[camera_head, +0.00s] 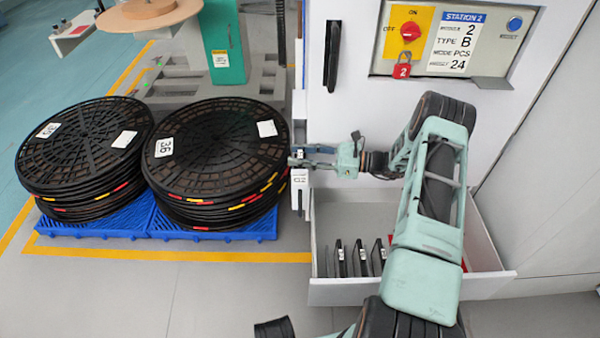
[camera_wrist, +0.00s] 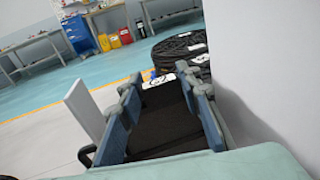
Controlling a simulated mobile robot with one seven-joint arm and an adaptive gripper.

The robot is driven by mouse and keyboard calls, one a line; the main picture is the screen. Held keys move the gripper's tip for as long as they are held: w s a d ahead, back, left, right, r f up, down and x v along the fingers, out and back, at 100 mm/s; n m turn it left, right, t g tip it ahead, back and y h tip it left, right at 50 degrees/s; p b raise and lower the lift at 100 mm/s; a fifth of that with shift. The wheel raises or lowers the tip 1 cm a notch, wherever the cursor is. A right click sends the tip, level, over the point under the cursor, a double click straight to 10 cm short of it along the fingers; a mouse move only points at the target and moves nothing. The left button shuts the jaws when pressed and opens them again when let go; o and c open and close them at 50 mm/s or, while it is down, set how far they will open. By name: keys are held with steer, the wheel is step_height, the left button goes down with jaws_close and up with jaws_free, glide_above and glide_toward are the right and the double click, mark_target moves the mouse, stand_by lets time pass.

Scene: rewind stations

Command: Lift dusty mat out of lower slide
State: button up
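My gripper (camera_head: 300,157) is at the left side of the white cabinet, just above a narrow white slide front (camera_head: 300,180) with a "02" label. In the wrist view my two fingers (camera_wrist: 162,82) stand apart with a dark, flat-faced mat-like piece (camera_wrist: 165,120) between them. A white tag (camera_wrist: 158,82) shows at its far end. I cannot tell whether the fingers press on it or only stand around it, nor whether it is dusty. A white panel (camera_wrist: 88,110) stands left of the fingers in the wrist view.
Black disc stacks (camera_head: 85,150) (camera_head: 215,155) stand on blue pallets (camera_head: 95,222) close left of my gripper. An open white drawer (camera_head: 350,293) below my arm holds several upright dark plates (camera_head: 360,258). The cabinet wall (camera_wrist: 265,75) is close on the right in the wrist view.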

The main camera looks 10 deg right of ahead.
jaws_close()
steer(key=shift+r, duration=0.1)
